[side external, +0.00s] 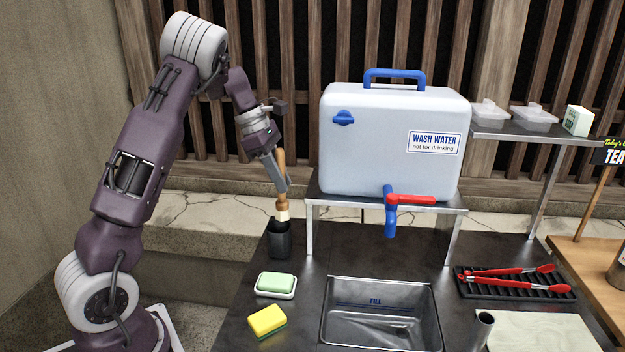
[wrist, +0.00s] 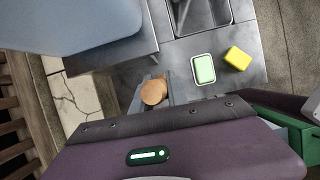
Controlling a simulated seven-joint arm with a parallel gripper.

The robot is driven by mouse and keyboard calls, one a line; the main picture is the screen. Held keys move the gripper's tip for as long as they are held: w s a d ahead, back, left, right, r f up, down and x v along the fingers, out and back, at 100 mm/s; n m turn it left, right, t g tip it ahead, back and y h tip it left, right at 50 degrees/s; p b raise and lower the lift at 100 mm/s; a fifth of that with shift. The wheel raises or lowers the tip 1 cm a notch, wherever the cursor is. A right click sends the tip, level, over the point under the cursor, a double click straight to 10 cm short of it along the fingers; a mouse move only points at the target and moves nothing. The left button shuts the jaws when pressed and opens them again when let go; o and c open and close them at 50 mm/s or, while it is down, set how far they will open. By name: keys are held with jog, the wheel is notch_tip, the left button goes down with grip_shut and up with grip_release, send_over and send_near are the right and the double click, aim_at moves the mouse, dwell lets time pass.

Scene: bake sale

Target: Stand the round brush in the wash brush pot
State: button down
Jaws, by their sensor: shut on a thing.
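The round brush (side external: 282,203) has a wooden handle and a pale band near its lower end. My gripper (side external: 279,187) is shut on its handle and holds it nearly upright. The wash brush pot (side external: 280,241) is a dark, tall cup on the counter, directly below the brush. The brush's lower end is at the pot's mouth; I cannot tell whether it is inside the rim or just behind it. In the wrist view the round wooden end of the brush (wrist: 153,92) shows between my fingers, and the pot is hidden.
A wash-water container (side external: 390,145) with a red-handled tap stands on a raised shelf right of the pot. A green soap in a white dish (side external: 275,293) and a yellow sponge (side external: 267,320) lie in front. A metal sink (side external: 380,318) and a black rack with red tongs (side external: 515,287) are farther right.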

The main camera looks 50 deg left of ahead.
jog(key=f, duration=0.3)
jog(key=a+f, duration=0.1)
jog(key=f, duration=0.3)
jog(key=a+f, duration=0.1)
jog(key=f, duration=0.2)
jog(key=shift+s+f, duration=0.15)
jog(key=shift+f, duration=0.15)
jog(key=shift+f, duration=0.6)
jog(key=c, duration=1.2)
grip_release()
jog(key=shift+c, duration=0.2)
notch_tip(320, 180, up, 14)
send_over(278, 217)
jog(key=w+a, duration=0.1)
jog(key=a, duration=0.1)
jog(key=shift+w+a, duration=0.15)
jog(key=shift+w, duration=0.05)
